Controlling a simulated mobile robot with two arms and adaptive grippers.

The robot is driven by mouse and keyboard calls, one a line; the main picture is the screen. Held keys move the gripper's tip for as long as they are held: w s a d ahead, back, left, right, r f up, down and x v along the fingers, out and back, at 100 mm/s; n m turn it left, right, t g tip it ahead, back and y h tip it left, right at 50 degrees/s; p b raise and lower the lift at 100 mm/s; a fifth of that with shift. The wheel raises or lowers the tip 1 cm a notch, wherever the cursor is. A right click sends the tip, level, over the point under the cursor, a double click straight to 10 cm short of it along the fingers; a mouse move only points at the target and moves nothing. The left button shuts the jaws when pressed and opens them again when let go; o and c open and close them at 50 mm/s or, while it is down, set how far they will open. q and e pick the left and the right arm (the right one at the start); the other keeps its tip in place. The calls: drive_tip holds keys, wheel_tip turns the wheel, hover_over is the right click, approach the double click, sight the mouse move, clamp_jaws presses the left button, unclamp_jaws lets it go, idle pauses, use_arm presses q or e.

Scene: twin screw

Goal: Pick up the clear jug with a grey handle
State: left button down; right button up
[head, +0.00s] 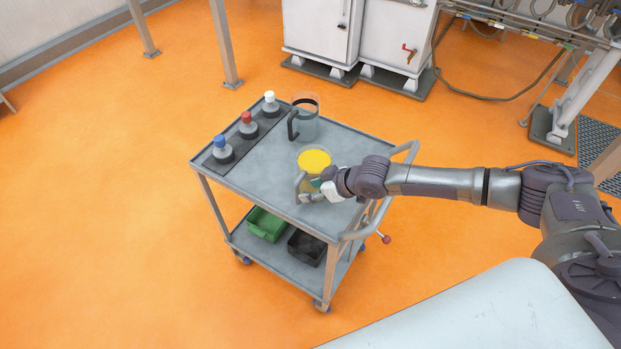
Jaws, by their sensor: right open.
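A clear jug (321,153) with bright yellow contents stands on the top shelf of a grey cart. A grey curved part (298,182) at its near left side looks like its handle. My right gripper (315,193) reaches in from the right, close against the near side of this jug. It is open, and its fingers partly cover the jug's lower part; whether they touch the handle I cannot tell. A second clear jug (307,127) with a dark, almost black handle and rim stands farther back, upright and apart from the gripper. My left gripper is out of view.
On the cart (250,184), bottles with blue (220,141), red (246,118) and white (269,97) caps stand in a dark strip along the left edge. A green bin (266,224) and a black bin (307,247) sit on the lower shelf. The shelf's near left area is clear.

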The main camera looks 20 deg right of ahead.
sight(296, 192)
drive_tip(key=p+x, duration=0.1)
drive_tip(key=x, duration=0.4)
drive_tip(key=shift+a+p, duration=0.35)
drive_tip(key=shift+a, duration=0.15)
drive_tip(key=shift+w+a+f, duration=0.15)
drive_tip(key=shift+w+f, duration=0.1)
drive_tip(key=shift+f, duration=0.05)
drive_tip(key=shift+s, duration=0.1)
clamp_jaws()
drive_tip(key=shift+r, duration=0.2)
